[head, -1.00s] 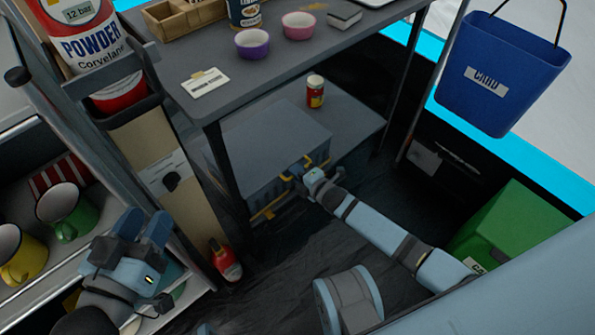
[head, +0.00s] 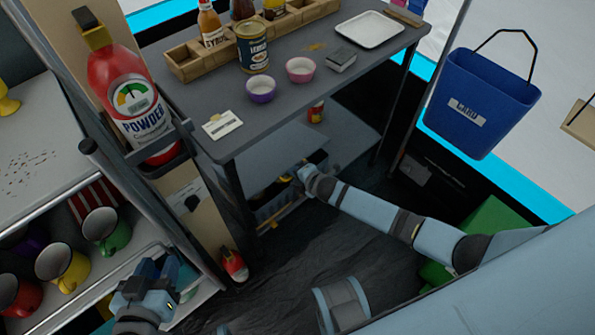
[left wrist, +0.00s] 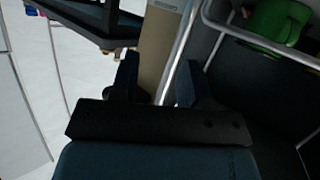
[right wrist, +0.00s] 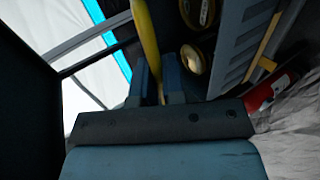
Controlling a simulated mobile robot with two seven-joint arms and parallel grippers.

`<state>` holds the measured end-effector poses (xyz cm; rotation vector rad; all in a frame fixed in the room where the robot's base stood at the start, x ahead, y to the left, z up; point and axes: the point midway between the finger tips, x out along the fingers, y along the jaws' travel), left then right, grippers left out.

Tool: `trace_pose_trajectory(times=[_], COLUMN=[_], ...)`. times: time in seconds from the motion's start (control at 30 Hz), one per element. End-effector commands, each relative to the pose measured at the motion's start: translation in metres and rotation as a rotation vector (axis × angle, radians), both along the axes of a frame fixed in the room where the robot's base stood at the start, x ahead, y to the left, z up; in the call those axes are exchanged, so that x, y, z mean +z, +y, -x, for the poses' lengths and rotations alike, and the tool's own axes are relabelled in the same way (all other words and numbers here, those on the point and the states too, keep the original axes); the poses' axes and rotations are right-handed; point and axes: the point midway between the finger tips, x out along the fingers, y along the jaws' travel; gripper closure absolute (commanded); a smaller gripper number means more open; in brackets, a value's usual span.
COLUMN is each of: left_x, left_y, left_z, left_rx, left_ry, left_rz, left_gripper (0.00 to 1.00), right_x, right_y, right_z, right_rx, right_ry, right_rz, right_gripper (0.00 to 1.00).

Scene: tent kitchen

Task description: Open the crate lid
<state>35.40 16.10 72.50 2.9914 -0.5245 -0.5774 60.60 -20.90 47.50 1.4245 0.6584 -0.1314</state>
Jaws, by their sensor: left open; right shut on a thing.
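The grey crate (head: 268,204) sits on the low shelf under the table. Its grey lid (head: 275,150) is tilted up at the front, with a dark gap between lid and crate body. My right gripper (head: 297,170) is at the lid's front edge, shut on a yellow handle (right wrist: 147,40), which runs between its fingers in the right wrist view. That view also shows the crate's ribbed wall (right wrist: 238,45) and round gold-rimmed items (right wrist: 191,58) beside it. My left gripper (head: 160,268) is open and empty by the left shelves, away from the crate.
The table (head: 300,100) above the crate holds two bowls, a can, a bottle rack and a tray. Mugs (head: 62,263) fill the left shelf. A blue bin (head: 480,100) hangs at right; a green box (head: 490,225) stands below.

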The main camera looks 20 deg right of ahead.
Motion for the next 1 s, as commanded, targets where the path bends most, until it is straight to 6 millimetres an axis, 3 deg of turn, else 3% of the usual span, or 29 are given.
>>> trace_pose_trajectory(times=[0.03, 0.1, 0.5, 1.0], left_x=[-0.006, -0.006, -0.006, -0.007], left_y=[0.009, 0.012, 0.018, 0.021], left_z=[0.01, 0.01, 0.013, 0.015], left_rx=[0.013, 0.016, 0.026, 0.029], left_ry=[0.079, 0.102, 0.147, 0.163], left_rz=[-0.038, -0.059, -0.109, -0.125], left_gripper=[0.57, 0.57, 0.57, 0.57], right_x=[0.018, 0.027, 0.062, 0.081], right_y=[0.0, 0.001, 0.009, 0.014], right_z=[-0.004, -0.007, -0.026, -0.04], right_rx=[0.002, 0.001, 0.0, 0.0], right_ry=[0.017, 0.047, 0.063, 0.062], right_rz=[0.011, 0.022, 0.023, 0.023], right_gripper=[1.0, 1.0, 1.0, 1.0])
